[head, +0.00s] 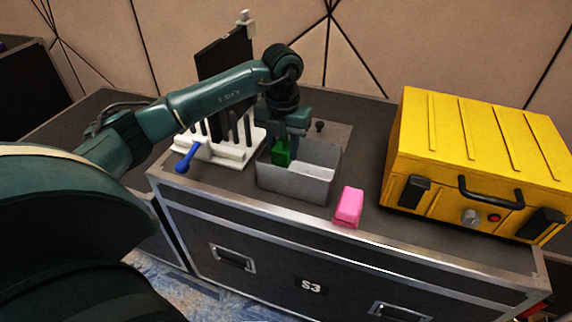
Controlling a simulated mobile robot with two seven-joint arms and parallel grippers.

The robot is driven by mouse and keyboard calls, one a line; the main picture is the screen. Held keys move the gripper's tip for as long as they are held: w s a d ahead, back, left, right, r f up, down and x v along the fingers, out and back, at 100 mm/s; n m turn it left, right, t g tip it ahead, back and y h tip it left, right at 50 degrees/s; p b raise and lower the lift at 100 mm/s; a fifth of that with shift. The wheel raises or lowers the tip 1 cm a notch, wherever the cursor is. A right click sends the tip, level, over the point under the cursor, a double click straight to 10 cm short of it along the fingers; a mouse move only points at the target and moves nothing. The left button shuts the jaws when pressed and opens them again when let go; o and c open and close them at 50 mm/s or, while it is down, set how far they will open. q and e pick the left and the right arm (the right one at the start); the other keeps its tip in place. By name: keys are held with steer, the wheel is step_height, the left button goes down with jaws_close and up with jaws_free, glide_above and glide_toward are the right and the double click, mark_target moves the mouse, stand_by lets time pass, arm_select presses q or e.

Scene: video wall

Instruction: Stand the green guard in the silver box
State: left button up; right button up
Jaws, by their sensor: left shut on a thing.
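The silver box (293,185) is an open grey container on top of a black flight case. My left gripper (286,143) points down from above, shut on the green guard. The guard's lower part is hidden behind the box's front wall, so I cannot tell whether it touches the floor of the box. My right gripper is not in view.
A white rack (217,150) with dark rods and a blue-handled tool (188,157) stands left of the box. A pink block (348,206) lies to its right, near the front edge. A large yellow case (475,150) fills the right side. A black panel (222,62) stands behind.

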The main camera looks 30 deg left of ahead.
mark_target(283, 161)
arm_select(q)
step_height(283, 161, down, 4)
steer(key=shift+r, duration=0.1)
steer(key=shift+f, duration=0.35)
steer(key=shift+f+b, duration=0.2)
steer(key=shift+b, duration=0.15)
steer(key=o, duration=0.7)
steer(key=shift+r, duration=0.1)
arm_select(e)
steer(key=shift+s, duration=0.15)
